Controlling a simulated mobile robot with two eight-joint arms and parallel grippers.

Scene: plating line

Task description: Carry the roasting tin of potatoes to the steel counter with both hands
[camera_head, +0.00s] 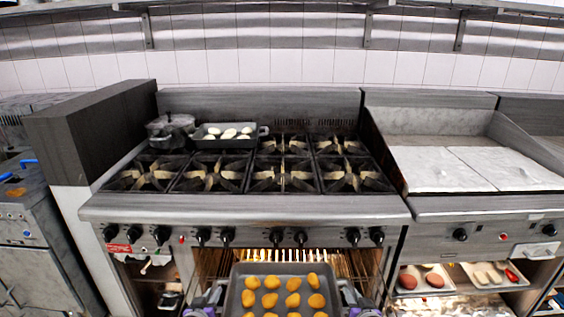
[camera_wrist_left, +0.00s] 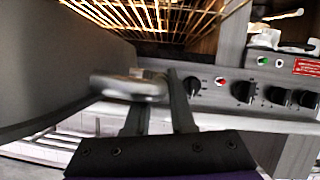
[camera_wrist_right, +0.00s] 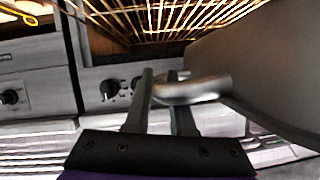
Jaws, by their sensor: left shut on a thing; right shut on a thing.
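The roasting tin (camera_head: 282,268) is a grey rectangular tin with several golden potatoes (camera_head: 293,284) in rows. It is held level in front of the range, at the bottom middle of the head view. My left gripper (camera_head: 212,298) is shut on the tin's left handle; the bar handle (camera_wrist_left: 130,88) shows between its fingers in the left wrist view. My right gripper (camera_head: 352,298) is shut on the right handle (camera_wrist_right: 195,88), seen in the right wrist view. The tin's near edge is cut off. I cannot identify the steel counter in these views.
The range (camera_head: 245,207) stands straight ahead, with an oven opening and wire rack (camera_head: 300,257) behind the tin. A dark tray of pale food (camera_head: 224,142) and a lidded pot (camera_head: 171,130) stand on its back left. A flat griddle (camera_head: 440,170) is at right.

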